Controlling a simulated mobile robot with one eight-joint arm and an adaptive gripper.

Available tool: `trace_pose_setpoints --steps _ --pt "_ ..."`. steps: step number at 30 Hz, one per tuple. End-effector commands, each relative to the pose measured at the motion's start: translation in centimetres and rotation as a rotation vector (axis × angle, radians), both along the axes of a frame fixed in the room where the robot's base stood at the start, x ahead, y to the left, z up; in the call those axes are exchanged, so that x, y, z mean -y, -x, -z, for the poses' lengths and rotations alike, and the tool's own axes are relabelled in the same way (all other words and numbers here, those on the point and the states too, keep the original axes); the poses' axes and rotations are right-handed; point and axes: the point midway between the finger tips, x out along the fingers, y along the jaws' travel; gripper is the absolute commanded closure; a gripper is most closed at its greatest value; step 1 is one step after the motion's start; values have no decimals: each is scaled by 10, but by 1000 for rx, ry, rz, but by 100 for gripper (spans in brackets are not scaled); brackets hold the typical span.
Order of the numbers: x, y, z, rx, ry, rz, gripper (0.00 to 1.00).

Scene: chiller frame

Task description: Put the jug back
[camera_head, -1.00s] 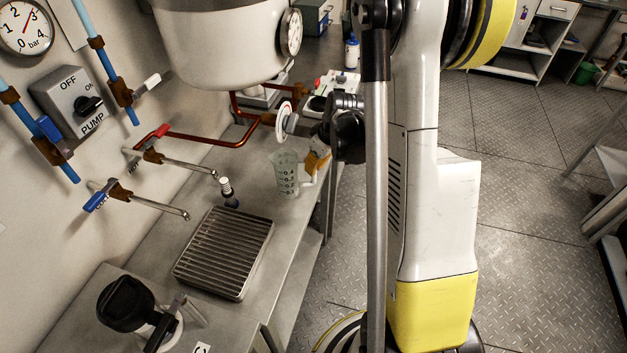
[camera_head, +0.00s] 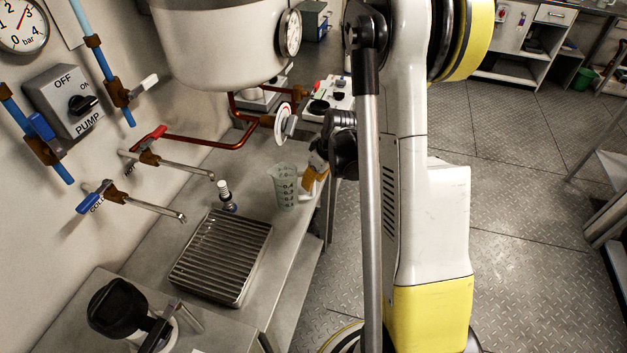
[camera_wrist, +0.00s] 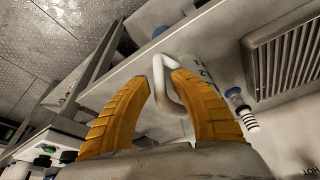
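The jug (camera_head: 286,189) is clear, with dark markings and a pale handle. It is upright near the bench's front edge in the head view; I cannot tell whether its base touches the bench. My gripper (camera_wrist: 162,74) has its orange fingers on both sides of the jug's handle (camera_wrist: 159,82) and appears closed on it. In the head view my gripper (camera_head: 316,176) is at the jug's right side, partly hidden by my arm. The jug's body is partly hidden behind one finger in the wrist view.
Two taps with spouts (camera_head: 160,209) reach out from the wall. A large white vessel (camera_head: 225,45) and red pipe (camera_head: 205,144) stand behind.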

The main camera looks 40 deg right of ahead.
Motion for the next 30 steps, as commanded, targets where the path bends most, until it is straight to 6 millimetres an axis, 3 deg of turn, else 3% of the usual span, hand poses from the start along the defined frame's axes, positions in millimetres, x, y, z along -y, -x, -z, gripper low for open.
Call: trace_pose_setpoints --steps 7,18,24,27,30 --pt "1 3 -13 0 0 0 73" --pt "7 29 -90 0 0 1 73" --pt "10 37 -113 0 0 1 73" --pt "3 39 -124 3 3 5 73" --pt "-17 43 -145 14 13 24 73"
